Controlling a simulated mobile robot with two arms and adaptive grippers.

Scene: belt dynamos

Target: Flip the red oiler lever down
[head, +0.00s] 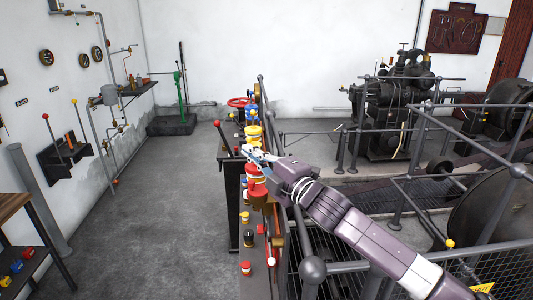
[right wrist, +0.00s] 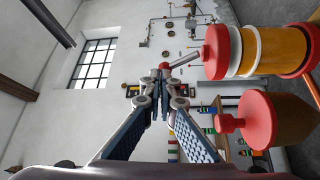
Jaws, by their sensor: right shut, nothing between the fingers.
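Several oilers with red and yellow parts stand in a row on the dark rail. A red-capped oiler (head: 256,186) is just below my right gripper (head: 257,153) in the head view. In the right wrist view, which is turned sideways, a red, yellow and white oiler (right wrist: 245,52) has a thin grey lever (right wrist: 184,60) with a red tip sticking out from its red cap. My right gripper (right wrist: 160,82) is shut and empty, with its fingertips at the red tip; I cannot tell whether they touch. My left gripper is out of view.
A second red-capped oiler (right wrist: 268,122) lies close beside the fingers. A black lever with a red knob (head: 217,124) and a red handwheel (head: 239,102) stand near the rail. Railings (head: 300,225) run along the right. The floor (head: 160,230) at left is clear.

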